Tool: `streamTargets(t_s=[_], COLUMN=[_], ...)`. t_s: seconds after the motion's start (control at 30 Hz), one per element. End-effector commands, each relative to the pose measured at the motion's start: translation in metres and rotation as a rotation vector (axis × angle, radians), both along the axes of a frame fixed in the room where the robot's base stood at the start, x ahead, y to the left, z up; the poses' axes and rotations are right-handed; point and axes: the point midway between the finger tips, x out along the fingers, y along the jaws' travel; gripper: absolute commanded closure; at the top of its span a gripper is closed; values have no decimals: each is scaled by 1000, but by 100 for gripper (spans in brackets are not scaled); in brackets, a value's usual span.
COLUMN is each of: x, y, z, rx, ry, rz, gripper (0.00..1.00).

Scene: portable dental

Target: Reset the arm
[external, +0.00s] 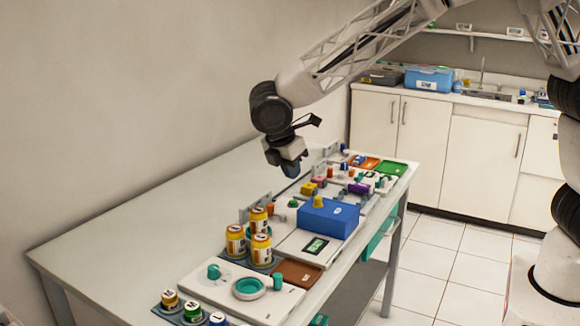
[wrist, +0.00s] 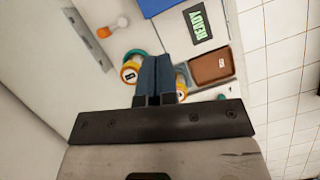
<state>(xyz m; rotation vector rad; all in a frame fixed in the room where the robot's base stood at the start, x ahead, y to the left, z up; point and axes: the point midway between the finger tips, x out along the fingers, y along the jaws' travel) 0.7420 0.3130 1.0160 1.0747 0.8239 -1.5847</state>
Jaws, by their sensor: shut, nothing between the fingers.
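My gripper (external: 291,168) hangs above the table (external: 120,230) in the external view, over the area behind the blue box. Its fingers point down and are closed together with nothing between them. In the wrist view the dark blue fingers of my gripper (wrist: 157,60) sit side by side at the centre. They hide part of the yellow-and-white bottles below. My gripper is clear of the tabletop and appears apart from every object.
Below stand a blue box (external: 328,220), yellow bottles (external: 261,248), a brown tray (external: 297,274) and jars (external: 192,311). Small coloured items and a green tray (external: 390,168) fill the far end. The table's left side is bare. A counter (external: 424,140) stands behind.

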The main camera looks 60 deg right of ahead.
Motion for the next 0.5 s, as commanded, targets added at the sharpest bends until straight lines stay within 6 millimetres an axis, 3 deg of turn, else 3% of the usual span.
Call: streamTargets(t_s=[0.27, 0.5], x=[-1, -14], y=[-3, -25], z=[2, 21], rx=[2, 20], ry=[-3, -30], rz=[-6, -62], gripper=[100, 100])
